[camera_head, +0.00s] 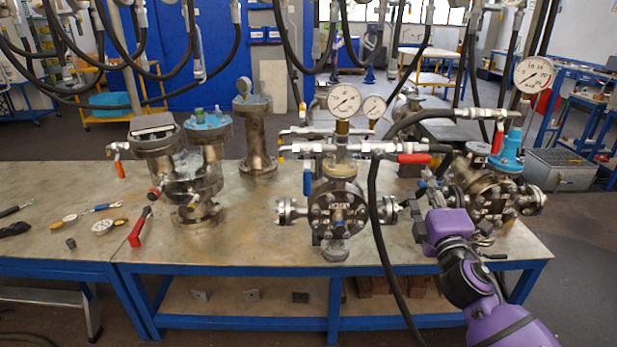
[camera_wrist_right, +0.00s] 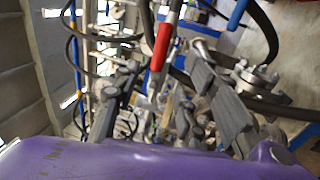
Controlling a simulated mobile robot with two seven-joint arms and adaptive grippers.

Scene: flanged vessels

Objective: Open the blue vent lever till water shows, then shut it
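The blue vent lever (camera_head: 307,178) hangs down from the valve pipework at the left of the middle flanged vessel (camera_head: 338,208). My right gripper (camera_head: 431,188), on the purple arm, is right of that vessel, in front of the right vessel and well apart from the blue lever. In the right wrist view its two grey fingers (camera_wrist_right: 165,80) are spread, with nothing clearly held. A red-handled lever (camera_wrist_right: 163,48) shows beyond them there; a red lever (camera_head: 413,158) also sits on the middle vessel's pipework. I see no water. My left gripper is not in view.
A black hose (camera_head: 376,220) hangs across the bench between the middle vessel and my right arm. Pressure gauges (camera_head: 344,99) stand above the vessels. More vessels (camera_head: 178,180) stand to the left. Small tools lie at the left end of the bench (camera_head: 75,185). Hoses hang overhead.

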